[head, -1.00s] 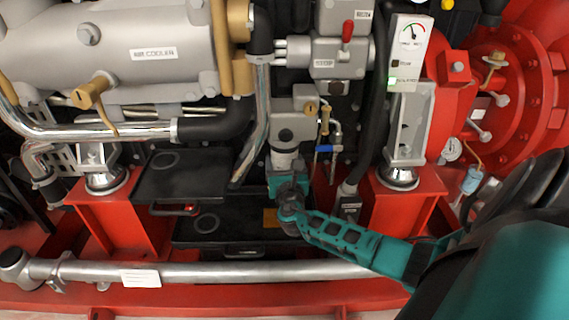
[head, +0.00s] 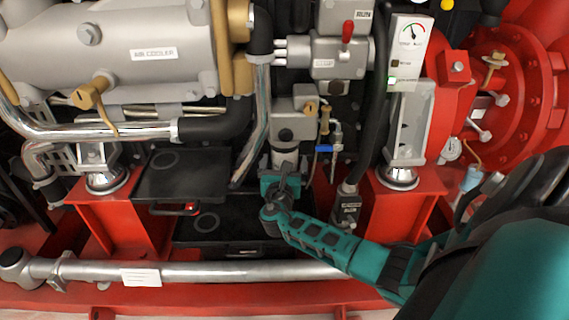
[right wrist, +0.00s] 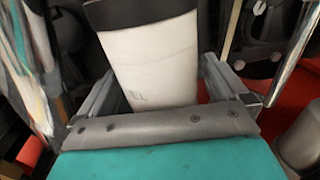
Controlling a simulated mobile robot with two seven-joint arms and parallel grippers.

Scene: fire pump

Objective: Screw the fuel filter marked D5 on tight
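The fuel filter (head: 286,158) is a pale cylinder, upright under a grey housing (head: 290,126) in the middle of the head view. In the right wrist view the filter (right wrist: 157,62) is white with a dark band near its top; its small marking is too blurred to read. My right gripper (head: 283,178) is at the filter's lower part, coming from below. In the right wrist view its two fingers (right wrist: 160,75) lie against both sides of the filter, shut on it. The filter's lower end is hidden by my gripper. My left gripper is not in view.
A blue-handled valve (head: 325,148) and thin pipes are close to the right of the filter. A black hose (head: 372,120) runs down farther right. Black trays (head: 185,175) lie to the left. A silver pipe (head: 205,272) crosses in front, and red pedestals (head: 402,200) stand either side.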

